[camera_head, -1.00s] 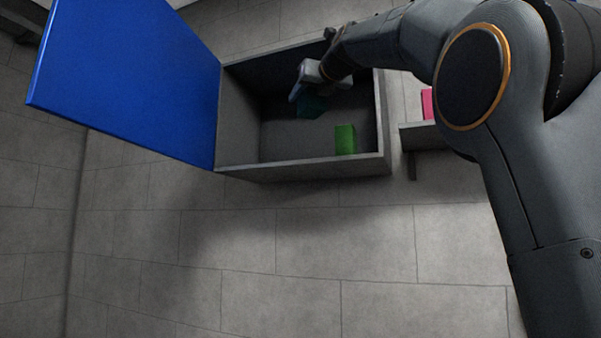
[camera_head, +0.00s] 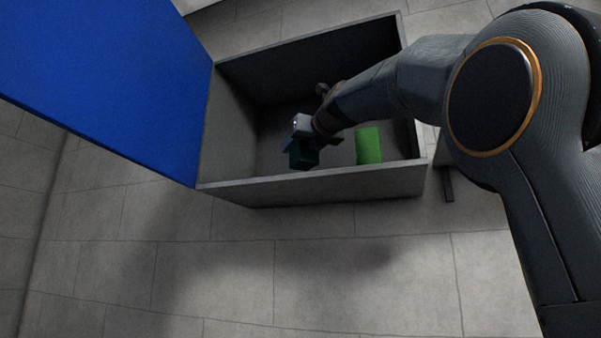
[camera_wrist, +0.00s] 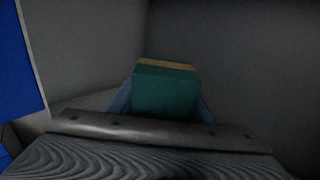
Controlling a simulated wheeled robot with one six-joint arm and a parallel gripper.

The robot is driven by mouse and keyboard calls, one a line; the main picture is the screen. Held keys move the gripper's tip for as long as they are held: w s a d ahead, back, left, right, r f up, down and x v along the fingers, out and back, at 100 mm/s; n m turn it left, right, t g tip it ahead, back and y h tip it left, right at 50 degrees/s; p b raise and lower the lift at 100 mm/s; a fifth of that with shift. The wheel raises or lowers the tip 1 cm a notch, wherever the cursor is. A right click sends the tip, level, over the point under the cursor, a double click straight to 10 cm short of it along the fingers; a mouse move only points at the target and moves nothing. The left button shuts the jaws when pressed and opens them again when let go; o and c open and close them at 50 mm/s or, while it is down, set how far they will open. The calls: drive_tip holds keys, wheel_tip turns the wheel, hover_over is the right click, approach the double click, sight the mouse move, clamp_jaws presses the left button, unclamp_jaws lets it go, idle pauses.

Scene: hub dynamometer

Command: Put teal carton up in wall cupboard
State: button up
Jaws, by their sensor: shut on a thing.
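The wall cupboard (camera_head: 320,187) is a grey open box with its blue door (camera_head: 110,85) swung wide open to the left. My gripper (camera_head: 302,145) is inside the cupboard opening, shut on the teal carton (camera_head: 304,158). The carton also shows in the wrist view (camera_wrist: 165,94), between the two blue-grey fingers, with a tan strip along its top. It is in the middle-left part of the cupboard. I cannot tell whether its base touches the cupboard floor.
A green box (camera_head: 368,146) stands inside the cupboard, to the right of the carton and near my arm. The cupboard's left inner wall and the open door are on the left. Free floor lies left of the carton.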

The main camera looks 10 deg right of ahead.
sight(310, 156)
wheel_tip(310, 156, down, 5)
drive_tip(key=shift+d+b, duration=0.1)
drive_tip(key=shift+b, duration=0.45)
drive_tip(key=o, duration=1.1)
drive_tip(key=shift+s, duration=0.1)
drive_tip(key=s+b, duration=0.1)
drive_tip(key=s, duration=0.2)
drive_tip(key=s+d+b, duration=0.1)
drive_tip(key=s, duration=0.3)
drive_tip(key=s+d+b, duration=0.1)
drive_tip(key=s, duration=0.3)
drive_tip(key=shift+s+d, duration=0.15)
drive_tip(key=shift+s, duration=0.2)
